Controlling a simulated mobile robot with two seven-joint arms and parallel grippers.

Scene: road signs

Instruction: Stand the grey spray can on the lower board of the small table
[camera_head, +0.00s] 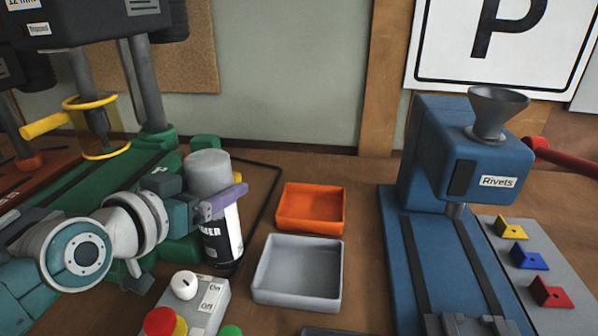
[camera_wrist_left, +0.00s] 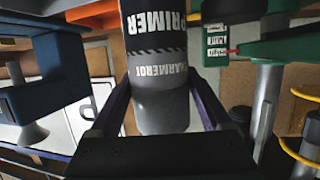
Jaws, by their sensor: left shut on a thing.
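The spray can (camera_head: 217,228) has a grey top and a black and white label. It stands roughly upright at the left of the bench in the head view. My left gripper (camera_head: 222,200) has its purple fingers shut around its upper part. In the left wrist view, the can (camera_wrist_left: 160,65), lettered PRIMER, sits between the two fingers (camera_wrist_left: 163,108). I cannot tell whether its base touches the bench. The small table and its lower board cannot be made out in either view. My right gripper is not in view.
On the wooden bench (camera_head: 370,235), an orange tray (camera_head: 310,227) and a grey tray (camera_head: 297,302) lie right of the can. An On/Off switch box (camera_head: 207,297) is in front. A green drill press (camera_head: 150,148) stands left, a blue rivet machine (camera_head: 470,155) right.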

